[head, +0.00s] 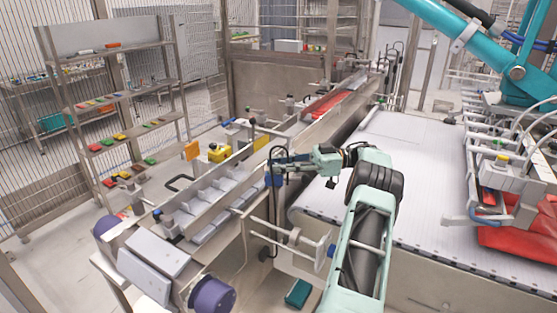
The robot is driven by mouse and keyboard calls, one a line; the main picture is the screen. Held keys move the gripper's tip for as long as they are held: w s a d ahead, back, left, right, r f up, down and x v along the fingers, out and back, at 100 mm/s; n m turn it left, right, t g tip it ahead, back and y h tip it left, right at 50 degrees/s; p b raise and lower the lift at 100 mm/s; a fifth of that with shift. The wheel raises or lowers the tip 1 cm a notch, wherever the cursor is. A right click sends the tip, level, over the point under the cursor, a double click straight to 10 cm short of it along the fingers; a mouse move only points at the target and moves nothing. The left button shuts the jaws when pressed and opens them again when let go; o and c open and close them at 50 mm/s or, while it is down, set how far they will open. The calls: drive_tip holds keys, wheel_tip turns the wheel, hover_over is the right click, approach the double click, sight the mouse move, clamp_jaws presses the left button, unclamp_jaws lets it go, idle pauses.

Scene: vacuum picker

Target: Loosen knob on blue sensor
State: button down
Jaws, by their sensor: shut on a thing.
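The blue sensor (273,181) is a small dark blue block at the side rail of the narrow conveyor, near the middle of the head view. My gripper (279,164) reaches in from the right, and its fingertips are right at the top of the sensor. It is shut on a small part there, which I take to be the knob. The fingers hide the knob, so its shape and how far it is turned cannot be seen.
The narrow conveyor with grey dividers (205,190) runs diagonally past my gripper. A wide white belt (410,150) lies to the right. A bracket with rods (290,236) stands close below my gripper. A teal arm (490,50) hangs at upper right.

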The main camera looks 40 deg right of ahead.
drive_tip(key=shift+r+n+g+p, duration=0.15)
drive_tip(key=shift+n+g+p, duration=0.15)
drive_tip(key=shift+g+p, duration=0.1)
drive_tip(key=shift+w+a, duration=0.1)
drive_tip(key=c, duration=1.7)
unclamp_jaws()
wheel_tip(320, 180, up, 10)
drive_tip(key=shift+f, duration=0.1)
